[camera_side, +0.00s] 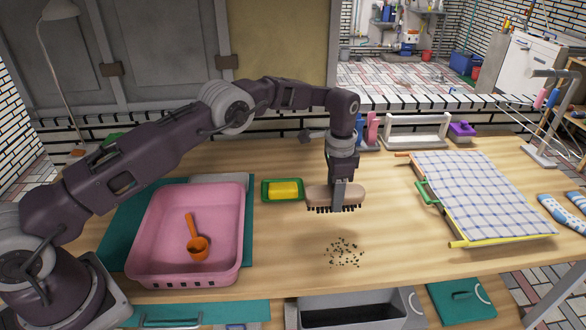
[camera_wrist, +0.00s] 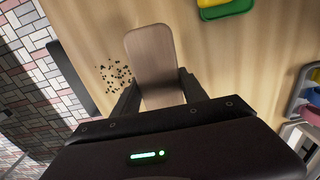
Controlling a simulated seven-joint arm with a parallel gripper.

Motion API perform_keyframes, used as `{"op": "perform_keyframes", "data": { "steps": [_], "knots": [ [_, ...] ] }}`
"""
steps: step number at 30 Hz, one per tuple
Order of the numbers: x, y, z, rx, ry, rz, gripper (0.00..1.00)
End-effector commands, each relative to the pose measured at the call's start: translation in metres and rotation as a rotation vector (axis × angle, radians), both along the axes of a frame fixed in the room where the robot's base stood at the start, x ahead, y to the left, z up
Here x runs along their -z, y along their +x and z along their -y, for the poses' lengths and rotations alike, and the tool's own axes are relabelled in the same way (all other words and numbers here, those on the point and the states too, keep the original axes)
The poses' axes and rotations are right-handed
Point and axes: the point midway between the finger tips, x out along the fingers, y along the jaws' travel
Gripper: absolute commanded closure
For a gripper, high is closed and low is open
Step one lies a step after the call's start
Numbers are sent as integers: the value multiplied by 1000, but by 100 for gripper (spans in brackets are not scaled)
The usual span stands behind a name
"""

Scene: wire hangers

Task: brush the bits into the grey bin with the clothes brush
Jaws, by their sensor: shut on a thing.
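My gripper (camera_side: 338,205) is shut on the clothes brush (camera_side: 320,194), with a finger on each side of its wooden back. The brush has dark bristles facing down; I cannot tell whether they touch the table. In the wrist view, the brush (camera_wrist: 150,50) shows between the fingers of my gripper (camera_wrist: 160,92). The dark bits (camera_side: 345,252) lie scattered on the table, nearer the front edge than the brush and apart from it. They also show left of the brush in the wrist view (camera_wrist: 115,76). The grey bin (camera_side: 350,311) is at the table's front edge, partly cut off by the frame.
A pink basin (camera_side: 190,265) with an orange scoop (camera_side: 196,240) stands left. A green dish with a yellow block (camera_side: 284,189) is just left of the brush. A checked cloth (camera_side: 480,195) lies over a rack at right. Table around the bits is clear.

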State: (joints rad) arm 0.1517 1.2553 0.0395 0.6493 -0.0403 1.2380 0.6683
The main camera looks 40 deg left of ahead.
Motion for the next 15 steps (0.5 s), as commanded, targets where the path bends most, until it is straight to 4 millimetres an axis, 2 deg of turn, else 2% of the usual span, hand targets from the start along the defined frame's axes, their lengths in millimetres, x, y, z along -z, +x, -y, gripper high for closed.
{"op": "perform_keyframes", "data": {
  "steps": [1, 4, 15],
  "knots": [
    [1, -1, 10, 3, 1, 1, 94],
    [2, -2, 19, 2, 1, 1, 94],
    [7, -3, 19, 1, 1, 0, 94]
  ]
}}
